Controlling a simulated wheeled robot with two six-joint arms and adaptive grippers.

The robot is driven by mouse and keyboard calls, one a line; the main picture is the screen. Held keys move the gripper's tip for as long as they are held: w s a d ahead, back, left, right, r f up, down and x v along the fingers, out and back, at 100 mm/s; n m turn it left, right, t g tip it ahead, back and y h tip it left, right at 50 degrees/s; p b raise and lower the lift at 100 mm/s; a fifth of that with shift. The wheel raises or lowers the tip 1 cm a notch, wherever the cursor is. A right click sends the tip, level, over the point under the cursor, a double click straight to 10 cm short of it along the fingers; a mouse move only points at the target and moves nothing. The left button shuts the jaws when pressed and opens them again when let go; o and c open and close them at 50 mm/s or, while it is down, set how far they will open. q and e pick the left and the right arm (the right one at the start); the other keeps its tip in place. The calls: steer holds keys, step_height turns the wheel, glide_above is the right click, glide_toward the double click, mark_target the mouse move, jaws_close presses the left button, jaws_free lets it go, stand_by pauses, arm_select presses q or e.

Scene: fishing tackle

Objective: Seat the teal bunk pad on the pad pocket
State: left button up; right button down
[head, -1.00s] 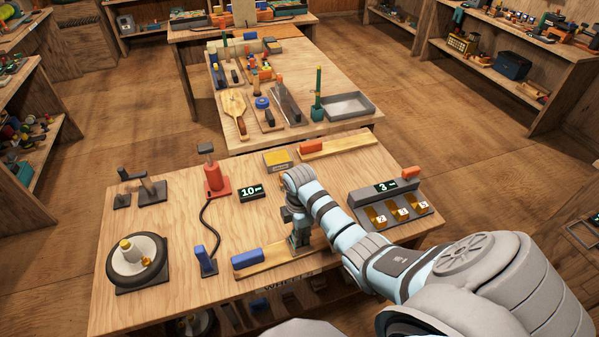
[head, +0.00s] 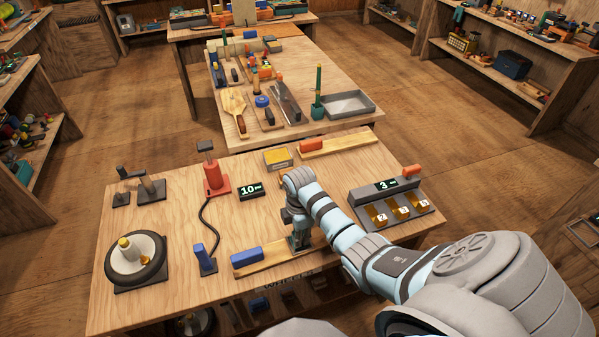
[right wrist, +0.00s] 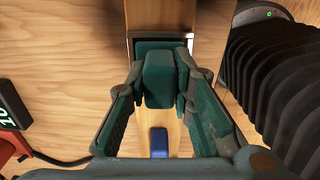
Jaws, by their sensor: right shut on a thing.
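My right gripper (head: 301,242) is over the right part of a wooden board at the table's front edge. In the right wrist view its fingers (right wrist: 162,84) are shut on the teal bunk pad (right wrist: 159,72), one finger on each side. In the head view the gripper hides the pad and the pocket. My left gripper is not in view.
A blue block (head: 246,256) sits on the left end of the board (head: 273,256). A blue lever with a black cord (head: 207,259) stands to its left. A grey unit with yellow slots (head: 390,204) stands at right. A similar board with an orange block (head: 311,145) lies at the back.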

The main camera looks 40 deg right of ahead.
steer(key=shift+f, duration=0.4)
steer(key=c, duration=1.3)
jaws_free()
steer(key=shift+c, duration=0.2)
step_height(320, 180, up, 8)
steer(key=shift+f, duration=0.15)
steer(key=shift+f, duration=0.1)
